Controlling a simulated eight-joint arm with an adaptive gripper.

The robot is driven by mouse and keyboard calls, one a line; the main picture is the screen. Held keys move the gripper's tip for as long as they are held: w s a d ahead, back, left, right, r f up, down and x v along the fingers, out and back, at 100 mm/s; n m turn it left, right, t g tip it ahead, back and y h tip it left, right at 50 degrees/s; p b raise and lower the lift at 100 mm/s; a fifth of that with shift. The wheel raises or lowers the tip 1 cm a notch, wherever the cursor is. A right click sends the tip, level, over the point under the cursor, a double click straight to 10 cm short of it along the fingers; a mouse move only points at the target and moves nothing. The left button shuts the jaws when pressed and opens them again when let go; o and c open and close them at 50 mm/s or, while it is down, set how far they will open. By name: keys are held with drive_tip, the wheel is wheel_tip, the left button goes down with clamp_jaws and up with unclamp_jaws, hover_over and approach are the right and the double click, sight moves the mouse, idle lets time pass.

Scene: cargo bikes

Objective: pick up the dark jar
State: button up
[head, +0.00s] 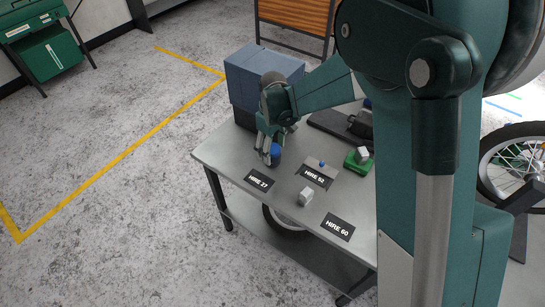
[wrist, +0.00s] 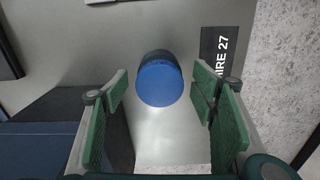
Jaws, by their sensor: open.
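The dark jar (wrist: 156,57) has a round blue lid and stands upright on the metal table. In the wrist view it sits between and a little beyond the tips of my open gripper (wrist: 160,92), with clear gaps on both sides. In the head view the jar (head: 276,153) shows at the fingers of my gripper (head: 268,148), which points down and partly hides it. The jar is beside the HIRE 27 label (head: 259,182), which also shows in the wrist view (wrist: 217,52).
The table (head: 222,160) also bears a grey block (head: 306,196), the HIRE 52 label (head: 316,174), the HIRE 60 label (head: 338,227) and a green item (head: 356,164) with a white cube. A blue-grey box (head: 262,75) stands behind my gripper. A wheel (head: 512,160) is at right.

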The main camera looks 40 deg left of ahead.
drive_tip(key=shift+d+f, duration=0.1)
drive_tip(key=shift+f, duration=1.85)
drive_tip(key=shift+c, duration=0.4)
drive_tip(key=c, duration=1)
